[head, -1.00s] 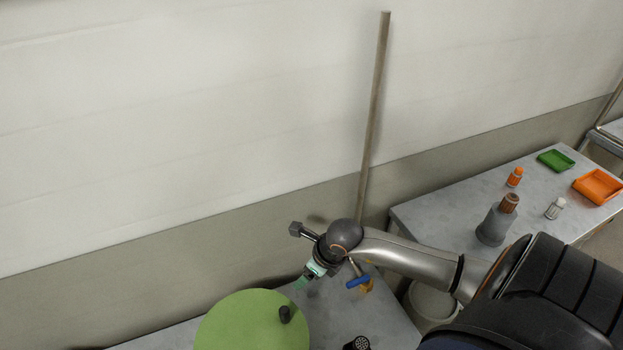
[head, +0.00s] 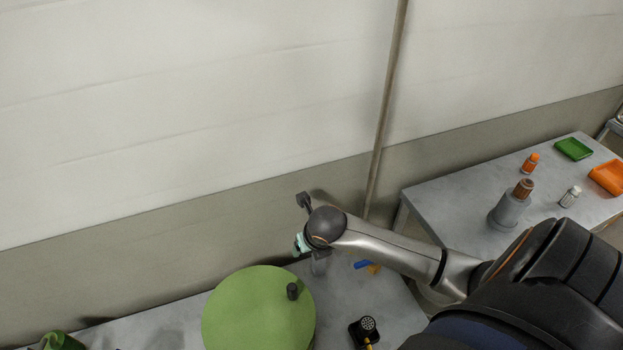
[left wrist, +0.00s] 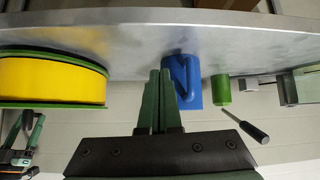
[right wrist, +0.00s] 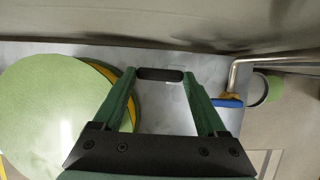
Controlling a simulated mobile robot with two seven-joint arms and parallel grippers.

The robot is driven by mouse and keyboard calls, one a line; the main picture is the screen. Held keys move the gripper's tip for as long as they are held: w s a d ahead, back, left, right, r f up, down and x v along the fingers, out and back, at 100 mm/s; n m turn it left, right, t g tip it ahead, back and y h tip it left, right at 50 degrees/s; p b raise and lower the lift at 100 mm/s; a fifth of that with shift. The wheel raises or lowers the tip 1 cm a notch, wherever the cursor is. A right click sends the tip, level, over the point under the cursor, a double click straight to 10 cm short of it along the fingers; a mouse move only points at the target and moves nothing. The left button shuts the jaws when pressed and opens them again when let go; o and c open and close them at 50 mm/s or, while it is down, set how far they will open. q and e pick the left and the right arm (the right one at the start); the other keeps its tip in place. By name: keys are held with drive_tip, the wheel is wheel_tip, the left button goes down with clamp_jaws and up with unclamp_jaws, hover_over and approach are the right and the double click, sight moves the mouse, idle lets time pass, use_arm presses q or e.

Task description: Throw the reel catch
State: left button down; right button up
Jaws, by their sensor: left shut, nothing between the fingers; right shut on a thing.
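The reel (head: 255,312) is a green disc with a dark knob (head: 293,291) on its face, at the lower middle of the head view. Its yellow drum (left wrist: 50,80) between green rims shows in the left wrist view. My right gripper (head: 303,243) is just beyond the reel's far edge. In the right wrist view its fingers are shut on a dark rounded bar (right wrist: 160,75), beside the reel; I cannot tell for certain that it is the reel catch. My left gripper (left wrist: 160,75) is shut and empty, in front of a blue piece (left wrist: 184,85).
A black perforated fitting (head: 366,330) stands right of the reel. A blue-and-yellow item (head: 363,265) lies near my right arm. A green cylinder (left wrist: 221,88) and a screwdriver (left wrist: 245,126) show in the left wrist view. A side table (head: 460,212) holds bottles and trays.

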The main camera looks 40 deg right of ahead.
idle(0.3)
drive_tip(key=o, duration=1.3)
drive_tip(key=shift+r, duration=0.1)
drive_tip(key=v, duration=1.2)
drive_tip(key=shift+r+p, duration=0.2)
drive_tip(key=shift+p, duration=0.15)
